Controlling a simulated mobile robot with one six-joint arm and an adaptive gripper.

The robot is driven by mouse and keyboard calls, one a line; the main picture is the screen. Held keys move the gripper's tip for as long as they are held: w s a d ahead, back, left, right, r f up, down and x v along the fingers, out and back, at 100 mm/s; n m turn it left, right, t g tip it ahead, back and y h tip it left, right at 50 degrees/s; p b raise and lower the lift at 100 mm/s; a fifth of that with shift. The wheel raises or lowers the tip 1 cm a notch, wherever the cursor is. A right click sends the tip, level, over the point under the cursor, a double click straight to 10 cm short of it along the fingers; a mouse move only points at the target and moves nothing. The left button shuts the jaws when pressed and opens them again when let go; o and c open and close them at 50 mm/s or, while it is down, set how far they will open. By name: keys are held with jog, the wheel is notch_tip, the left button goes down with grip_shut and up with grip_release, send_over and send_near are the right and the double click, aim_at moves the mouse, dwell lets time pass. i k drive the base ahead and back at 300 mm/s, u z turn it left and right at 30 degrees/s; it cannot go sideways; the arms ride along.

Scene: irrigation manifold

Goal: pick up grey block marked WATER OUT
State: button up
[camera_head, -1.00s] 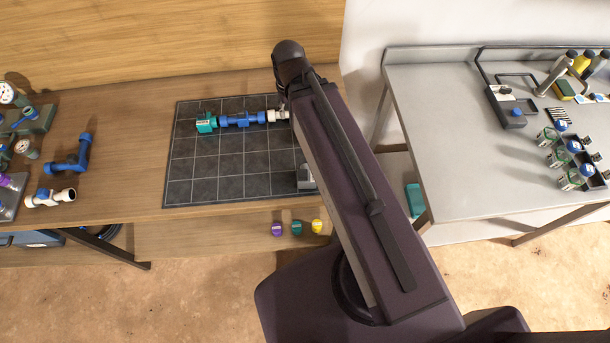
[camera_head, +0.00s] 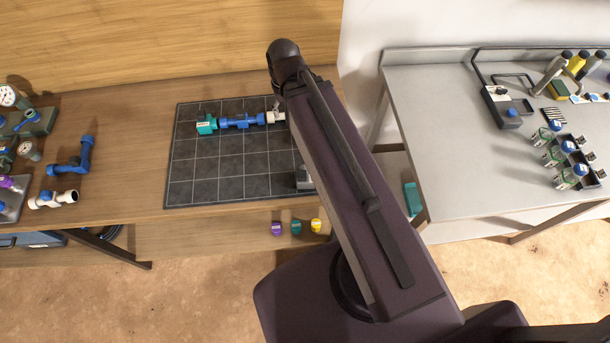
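A grey block (camera_head: 304,178) stands at the right front part of the dark gridded mat (camera_head: 215,185). It is partly hidden behind my arm, and its marking cannot be read from here. My gripper is not visible; my arm reaches across the right part of the mat and hides its own end. On the mat's back part lies a row of joined parts: a teal block (camera_head: 206,125) with a white label, a blue pipe piece (camera_head: 242,121) and a whitish fitting (camera_head: 274,117), whose right end meets my arm's outline.
Blue pipe elbows (camera_head: 72,160), a white-and-blue valve (camera_head: 53,199) and gauges (camera_head: 9,96) lie on the wooden table's left. Purple, teal and yellow tags (camera_head: 296,227) sit at its front. A grey table (camera_head: 440,150) with bottles and a tray stands right. The mat's middle is clear.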

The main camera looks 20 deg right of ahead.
aim_at(304, 180)
jog(key=u, duration=0.3)
jog(key=k, duration=1)
jog(key=z, duration=0.15)
